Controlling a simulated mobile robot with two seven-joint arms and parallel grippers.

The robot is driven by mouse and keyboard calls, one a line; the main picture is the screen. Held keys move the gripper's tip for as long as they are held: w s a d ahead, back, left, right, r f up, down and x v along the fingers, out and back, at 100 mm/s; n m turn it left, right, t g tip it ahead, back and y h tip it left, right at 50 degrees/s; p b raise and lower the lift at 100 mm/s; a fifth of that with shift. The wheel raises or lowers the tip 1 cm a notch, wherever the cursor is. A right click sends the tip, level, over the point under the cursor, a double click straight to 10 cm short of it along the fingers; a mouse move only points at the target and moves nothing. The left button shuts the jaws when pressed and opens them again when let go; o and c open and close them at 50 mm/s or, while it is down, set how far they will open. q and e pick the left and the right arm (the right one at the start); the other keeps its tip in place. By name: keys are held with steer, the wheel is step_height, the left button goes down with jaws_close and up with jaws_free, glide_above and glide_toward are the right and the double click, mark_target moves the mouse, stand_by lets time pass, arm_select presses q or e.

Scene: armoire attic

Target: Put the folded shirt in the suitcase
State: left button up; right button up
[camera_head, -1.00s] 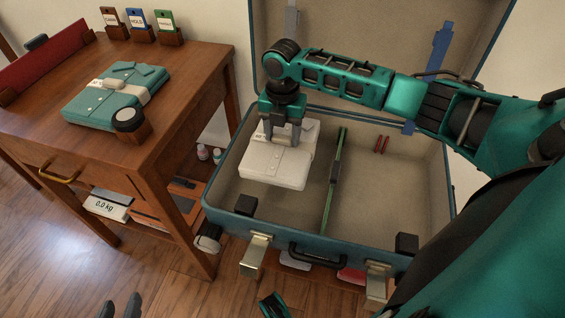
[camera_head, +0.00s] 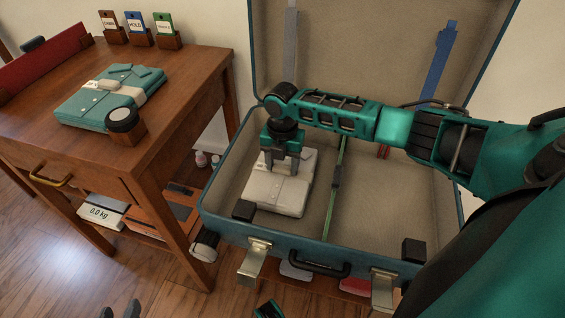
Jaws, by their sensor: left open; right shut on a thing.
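A folded white shirt (camera_head: 276,197) is inside the left half of the open teal suitcase (camera_head: 335,258). My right gripper (camera_head: 281,172) reaches in from above and is shut on the shirt's far part. The shirt lies nearly flat, low in the suitcase; I cannot tell whether it fully rests on the bottom. A folded teal shirt (camera_head: 88,107) with a pale band lies on the wooden desk. My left gripper (camera_head: 120,311) shows only as two dark, parted fingertips at the bottom edge, open and empty.
A green divider strap (camera_head: 334,205) runs down the suitcase's middle. The right half is mostly bare, with small red items (camera_head: 384,151) at the back. The lid (camera_head: 370,50) stands open behind. Three card holders (camera_head: 140,36) and a round black-rimmed object (camera_head: 123,120) stand on the desk (camera_head: 168,98).

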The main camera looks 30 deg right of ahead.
mark_target(282, 167)
steer(key=o, duration=1.1)
steer(key=shift+f, duration=0.15)
arm_select(q)
steer(key=shift+a+f, duration=0.1)
steer(key=shift+f, duration=0.1)
arm_select(e)
steer(key=shift+o, duration=1.3)
arm_select(q)
steer(key=p, duration=0.1)
steer(key=r+p, duration=0.1)
steer(key=a+r+p, duration=0.1)
steer(key=p, duration=0.1)
steer(key=shift+s+r+y, duration=0.1)
steer(key=shift+s+y, duration=0.2)
arm_select(e)
step_height(282, 167, up, 12)
steer(key=shift+r, duration=0.2)
